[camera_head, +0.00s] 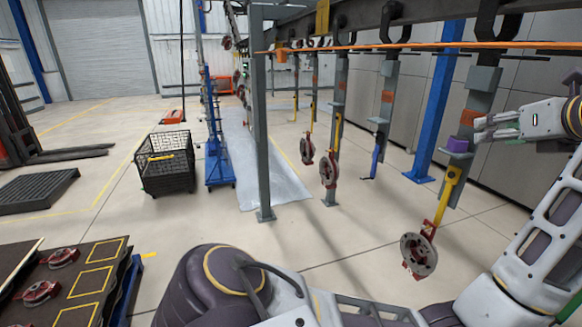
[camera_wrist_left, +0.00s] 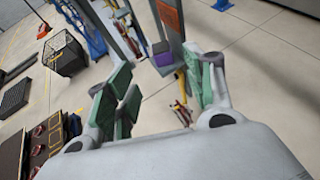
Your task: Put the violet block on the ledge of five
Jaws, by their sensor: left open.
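The violet block (camera_head: 457,145) sits on the small grey ledge of the nearest hanging grey plate (camera_head: 483,80), at the right of the head view. My left gripper (camera_head: 480,129) is just right of the block, apart from it, with its fingers open and pointing left toward it. In the left wrist view the violet block (camera_wrist_left: 163,56) lies beyond and between the open green-padded fingers of my left gripper (camera_wrist_left: 165,80), with nothing held. Other hanging plates with small ledges, such as one (camera_head: 379,120), stand left of it. I cannot read any numbers on them. My right gripper is out of view.
A yellow hook with a red and grey disc part (camera_head: 418,252) hangs below the nearest plate. A blue post (camera_head: 437,100) stands behind. A black wire crate (camera_head: 165,165) and a table with red parts (camera_head: 65,280) are to the left.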

